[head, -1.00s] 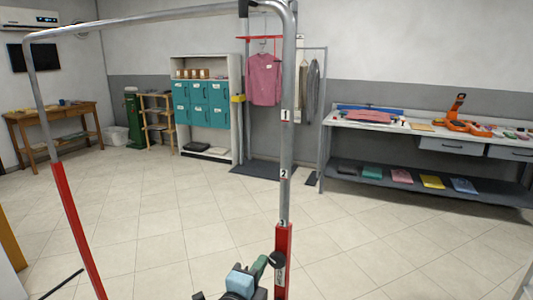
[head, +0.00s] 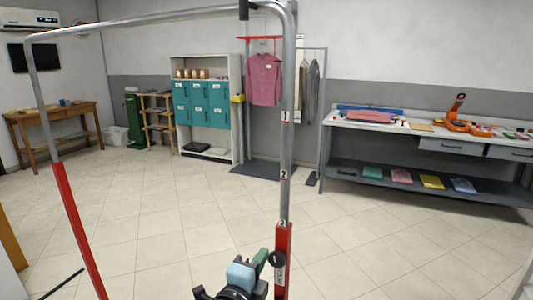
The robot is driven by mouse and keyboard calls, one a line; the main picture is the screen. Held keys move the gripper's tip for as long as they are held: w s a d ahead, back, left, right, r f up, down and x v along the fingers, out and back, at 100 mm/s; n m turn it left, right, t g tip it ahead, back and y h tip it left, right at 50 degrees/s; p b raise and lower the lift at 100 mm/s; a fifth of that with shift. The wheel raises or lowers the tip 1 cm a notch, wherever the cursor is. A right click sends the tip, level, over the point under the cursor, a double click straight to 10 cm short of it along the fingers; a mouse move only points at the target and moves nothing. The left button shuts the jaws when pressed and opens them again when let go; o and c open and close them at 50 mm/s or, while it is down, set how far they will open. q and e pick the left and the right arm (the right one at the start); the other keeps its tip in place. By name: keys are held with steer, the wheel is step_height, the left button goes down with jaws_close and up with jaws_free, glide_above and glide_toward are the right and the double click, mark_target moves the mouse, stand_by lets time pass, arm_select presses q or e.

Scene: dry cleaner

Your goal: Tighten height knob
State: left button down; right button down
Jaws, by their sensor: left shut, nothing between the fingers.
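A tall garment rack frame with silver upper tubes (head: 286,150) and red lower tubes stands close in front of me. The near right tube carries number labels 1 and 2 and slides into a red sleeve (head: 284,240). A dark round height knob (head: 277,259) sits on the side of this sleeve near its top. My left gripper (head: 264,257), with green fingers and a light blue block on its body, is at the knob from the left. Its fingers are shut, with nothing seen between them. Whether the fingertips touch the knob cannot be told. My right gripper is not in view.
A workbench (head: 375,126) with tools and folded clothes stands at the back right. Teal lockers (head: 208,105), a hanging pink shirt (head: 265,80) and a wooden table (head: 50,117) are farther back. The tiled floor between is clear.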

arm_select(q)
steer(key=shift+a+r, duration=0.1)
steer(key=shift+r, duration=0.1)
stand_by(0.5)
steer(key=v, duration=0.6)
steer(key=shift+w+a, duration=0.15)
stand_by(0.3)
